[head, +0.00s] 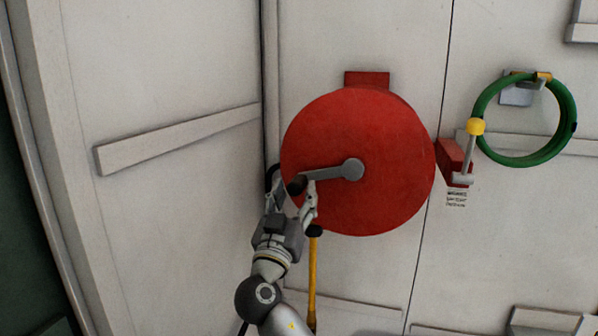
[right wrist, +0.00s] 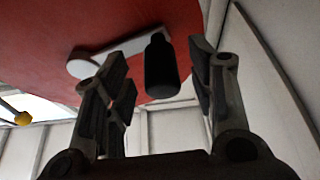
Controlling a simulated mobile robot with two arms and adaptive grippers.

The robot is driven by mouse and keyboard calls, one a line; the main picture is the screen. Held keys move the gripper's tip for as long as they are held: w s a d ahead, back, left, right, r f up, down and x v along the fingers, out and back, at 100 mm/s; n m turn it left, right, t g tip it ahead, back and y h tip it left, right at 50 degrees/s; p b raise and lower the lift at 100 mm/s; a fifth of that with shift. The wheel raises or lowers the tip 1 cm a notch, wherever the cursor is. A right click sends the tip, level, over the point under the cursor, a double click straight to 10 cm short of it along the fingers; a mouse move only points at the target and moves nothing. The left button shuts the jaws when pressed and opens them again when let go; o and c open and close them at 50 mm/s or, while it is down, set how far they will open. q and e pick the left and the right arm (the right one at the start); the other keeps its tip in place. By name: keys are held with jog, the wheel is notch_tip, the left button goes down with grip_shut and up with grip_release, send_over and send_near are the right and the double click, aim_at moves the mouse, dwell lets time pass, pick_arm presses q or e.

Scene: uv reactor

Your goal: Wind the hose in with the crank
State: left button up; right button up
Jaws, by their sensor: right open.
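A round red hose reel (head: 375,130) is mounted on the white wall. Its grey crank arm (head: 330,172) points left from the hub and ends in a dark handle (head: 296,186). My right gripper (head: 290,190) is open at the handle, reaching up from below. In the right wrist view the black handle (right wrist: 161,68) stands between the open fingers (right wrist: 165,80), with gaps visible on both sides. The crank arm (right wrist: 118,52) and red reel (right wrist: 60,50) show behind it. A yellow hose (head: 312,275) hangs down below the reel. My left gripper is not in view.
A green hose ring (head: 482,100) hangs on a wall bracket at the right. A red box (head: 450,160) with a yellow-knobbed lever (head: 475,127) sits just right of the reel. Pale rails (head: 180,138) cross the wall panels.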

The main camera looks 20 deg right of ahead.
aim_at(302, 173)
jog(key=p+x, duration=0.1)
jog(key=x, duration=0.2)
jog(key=shift+w+d+r+p, duration=0.15)
jog(key=shift+w+r+p, duration=0.1)
jog(key=shift+p, duration=0.15)
jog(key=shift+w+d, duration=0.1)
jog(key=shift+f, duration=0.1)
grip_shut()
